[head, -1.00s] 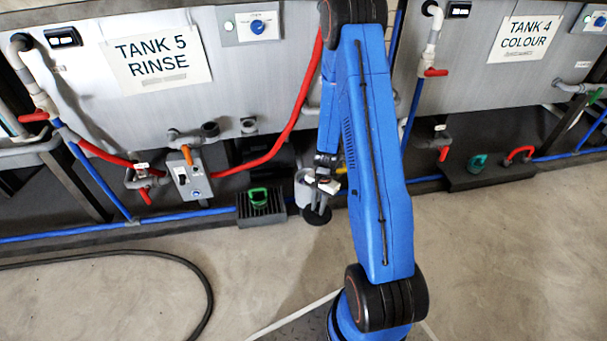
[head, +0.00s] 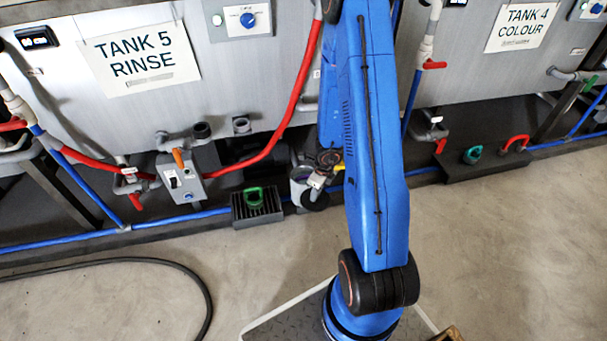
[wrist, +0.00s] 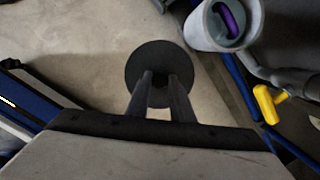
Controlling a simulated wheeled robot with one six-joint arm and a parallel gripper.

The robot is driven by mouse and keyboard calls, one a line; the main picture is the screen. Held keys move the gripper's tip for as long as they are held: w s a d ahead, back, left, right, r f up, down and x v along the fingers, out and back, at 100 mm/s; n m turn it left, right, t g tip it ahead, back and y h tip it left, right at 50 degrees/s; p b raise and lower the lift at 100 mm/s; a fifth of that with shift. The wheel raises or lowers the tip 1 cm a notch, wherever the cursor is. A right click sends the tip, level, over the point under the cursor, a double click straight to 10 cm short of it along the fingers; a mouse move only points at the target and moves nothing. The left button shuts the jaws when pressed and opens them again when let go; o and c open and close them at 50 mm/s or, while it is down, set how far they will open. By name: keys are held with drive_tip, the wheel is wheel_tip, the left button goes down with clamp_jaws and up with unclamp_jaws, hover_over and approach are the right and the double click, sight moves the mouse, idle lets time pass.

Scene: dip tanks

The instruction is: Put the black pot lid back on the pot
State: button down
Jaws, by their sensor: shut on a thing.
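The black pot lid (wrist: 143,65) is a round dark disc, held at the fingertips of my gripper (wrist: 160,82) in the wrist view. My gripper is shut on the lid's middle; its grip there is partly hidden by the fingers. In the head view the lid (head: 316,203) hangs under my gripper (head: 319,184), just right of the pot (head: 298,188). The pot is a grey, open-topped cylinder; in the wrist view it (wrist: 200,32) stands at the upper right, apart from the lid, with a purple thing (wrist: 230,20) inside.
A yellow handle (wrist: 268,104) and blue pipes lie right of the lid in the wrist view. A grated block with a green handle (head: 255,199) stands left of the pot. A red hose (head: 290,115) hangs behind.

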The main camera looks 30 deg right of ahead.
drive_tip(key=w+d, duration=0.1)
drive_tip(key=w, duration=0.4)
drive_tip(key=w+d, duration=0.2)
drive_tip(key=w, duration=0.4)
drive_tip(key=w+d, duration=0.2)
drive_tip(key=w, duration=0.4)
drive_tip(key=shift+w, duration=0.25)
drive_tip(key=shift+s+f, duration=0.1)
drive_tip(key=shift+f, duration=1.65)
drive_tip(key=c, duration=1.6)
unclamp_jaws()
drive_tip(key=shift+f, duration=0.1)
drive_tip(key=shift+o, duration=0.2)
wheel_tip(320, 180, up, 8)
drive_tip(key=s, duration=0.1)
drive_tip(key=shift+d+f, duration=0.15)
drive_tip(key=shift+d, duration=0.1)
